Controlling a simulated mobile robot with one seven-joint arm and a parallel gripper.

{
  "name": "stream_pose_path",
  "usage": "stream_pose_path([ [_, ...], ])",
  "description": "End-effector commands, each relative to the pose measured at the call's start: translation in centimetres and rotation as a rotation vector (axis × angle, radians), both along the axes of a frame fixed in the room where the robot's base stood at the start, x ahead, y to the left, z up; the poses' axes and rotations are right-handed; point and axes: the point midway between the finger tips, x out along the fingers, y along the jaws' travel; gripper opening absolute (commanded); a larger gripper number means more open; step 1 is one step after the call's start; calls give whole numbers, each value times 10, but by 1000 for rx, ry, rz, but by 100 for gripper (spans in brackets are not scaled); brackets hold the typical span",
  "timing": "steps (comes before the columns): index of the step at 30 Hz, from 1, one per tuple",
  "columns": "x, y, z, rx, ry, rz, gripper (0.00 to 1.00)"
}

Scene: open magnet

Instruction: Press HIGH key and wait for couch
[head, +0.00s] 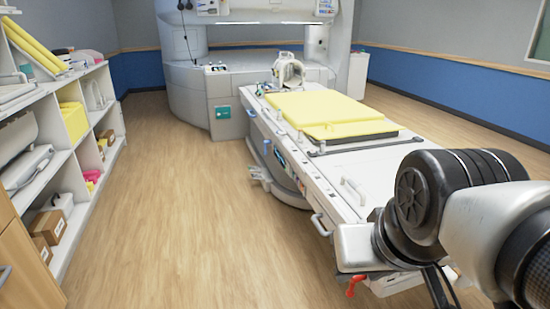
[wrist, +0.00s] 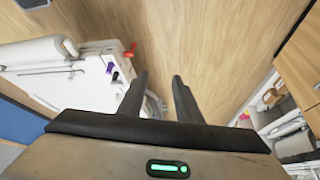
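The couch (head: 370,170) is a long white patient table with yellow pads (head: 325,110), running from the open magnet (head: 225,85) toward the lower right in the head view. A small dark panel (head: 216,68) sits on the magnet's front left, and small coloured parts (head: 280,158) line the couch's side. No HIGH label is legible, so I cannot tell which key is HIGH. In the wrist view, my gripper (wrist: 160,76) has its two black fingers apart with nothing between them, above the floor. The couch end (wrist: 50,85) shows to the left, apart from the fingers.
A white shelf unit (head: 85,140) with boxes and yellow pads stands along the left; it also shows at the right of the wrist view (wrist: 290,85). The wood floor (head: 180,200) between shelf and couch is clear. A red lever (head: 355,285) hangs at the couch's near end.

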Motion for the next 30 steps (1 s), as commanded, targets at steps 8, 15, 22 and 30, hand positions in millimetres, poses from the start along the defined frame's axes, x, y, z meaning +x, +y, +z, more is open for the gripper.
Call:
stream_pose_path([
  [8,0,0,-1,0,1,0,8],
  [15,0,0,-1,0,1,0,0],
  [22,0,0,-1,0,1,0,0],
  [30,0,0,-1,0,1,0,0],
])
